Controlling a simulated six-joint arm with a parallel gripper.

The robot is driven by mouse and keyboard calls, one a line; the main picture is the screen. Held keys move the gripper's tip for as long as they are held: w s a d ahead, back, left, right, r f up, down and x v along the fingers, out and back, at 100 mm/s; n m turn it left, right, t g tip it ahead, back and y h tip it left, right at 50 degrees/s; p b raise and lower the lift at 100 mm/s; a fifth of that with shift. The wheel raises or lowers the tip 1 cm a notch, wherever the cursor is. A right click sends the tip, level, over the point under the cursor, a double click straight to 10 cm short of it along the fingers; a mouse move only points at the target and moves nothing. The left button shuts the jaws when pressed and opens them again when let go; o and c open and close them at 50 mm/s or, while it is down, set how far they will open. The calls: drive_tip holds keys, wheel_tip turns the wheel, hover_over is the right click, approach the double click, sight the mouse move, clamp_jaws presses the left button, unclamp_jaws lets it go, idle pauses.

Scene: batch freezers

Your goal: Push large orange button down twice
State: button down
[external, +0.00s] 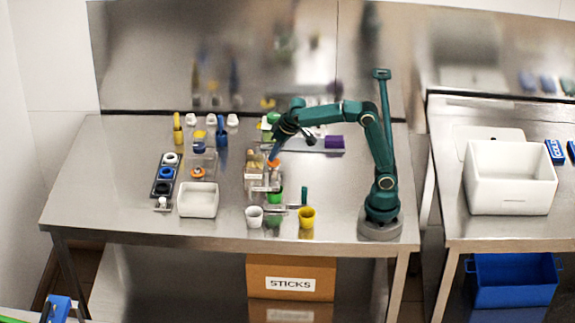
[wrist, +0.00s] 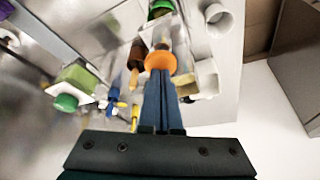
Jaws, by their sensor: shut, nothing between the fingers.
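A round orange button (wrist: 160,61) shows in the wrist view right at the tips of my blue fingers. In the external view the orange button (external: 273,163) is a small patch just under my fingertips, among bottles and a metal stand. My gripper (external: 274,157) points down at it with its fingers shut together and nothing between them. The fingers also show in the wrist view (wrist: 161,78). I cannot tell whether the fingertips touch the button or sit just above it.
Bottles (external: 252,170) stand left of the button. A white cup (external: 254,217) and a yellow cup (external: 306,217) stand in front. A white bin (external: 198,200) and a second orange-topped item (external: 197,173) lie left. A purple item (external: 334,142) is behind. The table's left front is clear.

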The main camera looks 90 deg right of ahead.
drive_tip(key=shift+r, duration=1.75)
drive_tip(key=shift+f, duration=0.15)
drive_tip(key=shift+f, duration=1.7)
drive_tip(key=shift+r, duration=1.85)
drive_tip(key=shift+r, duration=2.5)
